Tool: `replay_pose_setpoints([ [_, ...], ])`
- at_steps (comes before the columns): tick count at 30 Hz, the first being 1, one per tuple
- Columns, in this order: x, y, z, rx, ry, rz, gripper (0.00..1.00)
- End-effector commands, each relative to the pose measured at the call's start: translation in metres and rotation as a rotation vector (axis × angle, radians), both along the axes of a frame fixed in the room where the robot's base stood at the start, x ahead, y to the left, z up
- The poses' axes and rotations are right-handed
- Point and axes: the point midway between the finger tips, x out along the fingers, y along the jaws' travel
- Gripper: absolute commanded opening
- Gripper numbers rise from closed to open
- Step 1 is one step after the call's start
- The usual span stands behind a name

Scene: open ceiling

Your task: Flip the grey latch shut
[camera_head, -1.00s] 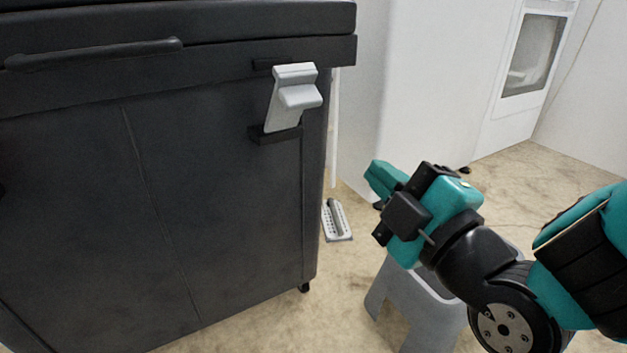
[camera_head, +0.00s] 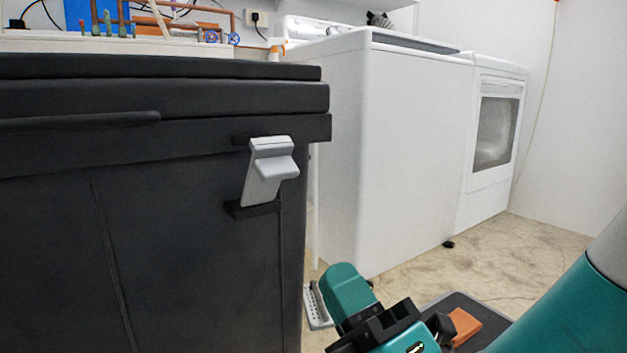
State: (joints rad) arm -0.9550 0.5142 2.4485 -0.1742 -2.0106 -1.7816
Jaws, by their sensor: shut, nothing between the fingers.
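The grey latch (camera_head: 268,170) is on the front of a black chest (camera_head: 190,255), near its right corner. Its lower end sits at a small black bracket, and its upper end is beside a dark strip just under the lid (camera_head: 160,96). It leans to the right; I cannot tell whether its top is hooked or stands off the chest. My gripper (camera_head: 345,285) is shut and empty, low in the picture, below and to the right of the latch and apart from it. My gripper's lower part is cut off by the bottom edge.
White appliances (camera_head: 405,150) stand behind and right of the chest. A perforated grey object (camera_head: 316,308) lies on the floor beside the chest. A dark-topped item with an orange-brown block (camera_head: 464,326) is behind my gripper. Floor is open at right.

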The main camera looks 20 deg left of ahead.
Motion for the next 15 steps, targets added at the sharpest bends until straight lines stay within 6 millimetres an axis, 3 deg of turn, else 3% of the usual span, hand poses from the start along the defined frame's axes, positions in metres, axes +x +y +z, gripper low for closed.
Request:
replay_pose_setpoints([
  [1,0.004,0.004,0.012,-0.002,0.001,-0.001,0.0],
  [8,0.02,0.023,0.03,-0.001,0.002,-0.001,0.0],
  [15,0.047,0.053,0.049,0.006,-0.004,-0.002,0.0],
])
